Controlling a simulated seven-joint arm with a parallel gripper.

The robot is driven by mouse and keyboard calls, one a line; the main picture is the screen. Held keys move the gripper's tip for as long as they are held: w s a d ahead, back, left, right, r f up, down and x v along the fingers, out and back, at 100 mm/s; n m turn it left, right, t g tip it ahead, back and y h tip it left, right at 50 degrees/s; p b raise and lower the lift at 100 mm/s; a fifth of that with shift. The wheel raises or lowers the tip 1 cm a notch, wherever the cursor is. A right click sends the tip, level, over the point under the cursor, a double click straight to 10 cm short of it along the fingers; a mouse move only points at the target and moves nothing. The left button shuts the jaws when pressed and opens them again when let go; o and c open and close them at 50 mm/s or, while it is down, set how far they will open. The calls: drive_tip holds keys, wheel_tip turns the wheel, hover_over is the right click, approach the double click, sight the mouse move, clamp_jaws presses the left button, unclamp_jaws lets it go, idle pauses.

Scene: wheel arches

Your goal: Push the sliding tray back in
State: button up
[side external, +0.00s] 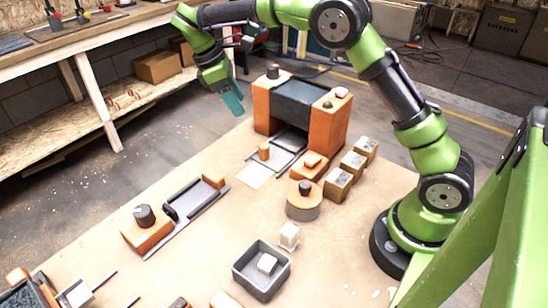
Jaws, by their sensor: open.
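An orange-sided housing with a dark top panel (300,98) stands at the back of the table. A flat grey tray (283,160) with an upright orange peg (264,151) sticks out from under it toward the front left. I take this as the sliding tray, though a second dark slide (190,200) with orange end blocks lies further left. My gripper (234,106), with teal fingers, hangs in the air left of the housing, pointing down. It appears apart from the tray and holds nothing visible. The tray's rear part is hidden under the housing.
Several small brown boxes (337,186) stand right of the tray. A round orange-topped drum (303,206) and a grey open bin (261,270) are in front. Bare tabletop (235,225) lies between the dark slide and the drum.

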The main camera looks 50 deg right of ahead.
sight(263, 146)
drive_tip(key=x, duration=1.7)
drive_tip(key=shift+s, duration=0.25)
drive_tip(key=shift+r, duration=0.1)
clamp_jaws()
